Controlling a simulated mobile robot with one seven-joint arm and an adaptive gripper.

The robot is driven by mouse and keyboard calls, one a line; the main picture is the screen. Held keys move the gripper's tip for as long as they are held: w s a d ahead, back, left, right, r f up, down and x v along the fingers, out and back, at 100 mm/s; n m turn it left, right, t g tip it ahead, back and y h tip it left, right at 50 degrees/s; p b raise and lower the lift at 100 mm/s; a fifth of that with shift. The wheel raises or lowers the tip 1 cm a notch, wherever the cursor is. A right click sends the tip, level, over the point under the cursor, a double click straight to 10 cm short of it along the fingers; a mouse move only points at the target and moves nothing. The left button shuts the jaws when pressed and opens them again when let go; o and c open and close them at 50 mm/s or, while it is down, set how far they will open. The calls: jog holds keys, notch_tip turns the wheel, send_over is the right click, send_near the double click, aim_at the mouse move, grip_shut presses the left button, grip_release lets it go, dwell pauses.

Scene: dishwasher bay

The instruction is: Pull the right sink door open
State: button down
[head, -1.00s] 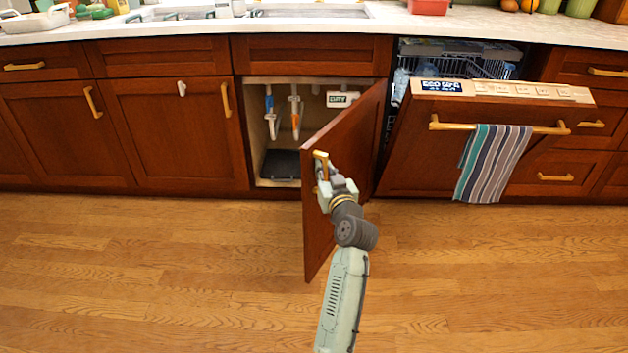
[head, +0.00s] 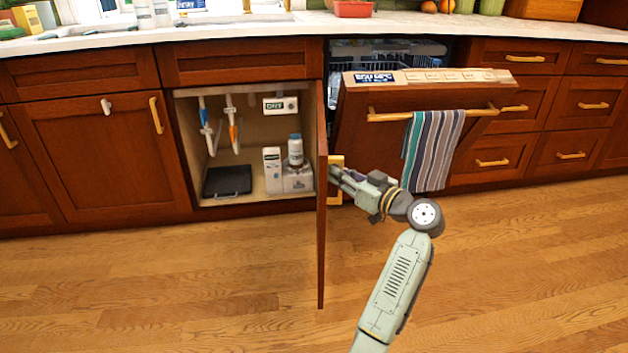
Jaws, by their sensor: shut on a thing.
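The right sink door (head: 321,215) stands wide open, seen nearly edge-on, hinged at the right side of the sink cabinet opening. Its brass handle (head: 336,161) is on the face turned to the right. My gripper (head: 337,175) is at this handle, to the right of the door, and is shut on it. The fingertips are small and partly lost against the handle.
The dishwasher door (head: 345,125) is tilted partly open to the right of my gripper, with a striped towel (head: 430,150) over its bar. The left sink door (head: 95,160) is closed. The wooden floor (head: 200,290) in front is clear.

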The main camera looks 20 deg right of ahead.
jog(key=shift+s+d+f+n+y, duration=0.1)
jog(key=shift+s+d+n+y, duration=0.1)
jog(key=shift+d, duration=0.35)
jog(key=shift+s+d+n+y, duration=0.1)
jog(key=shift+s+d+y, duration=0.1)
jog(key=shift+d, duration=0.35)
jog(key=shift+g, duration=0.3)
jog(key=c, duration=1.6)
grip_release()
jog(key=shift+s, duration=0.1)
jog(key=v, duration=1.2)
jog(key=shift+s+f, duration=0.1)
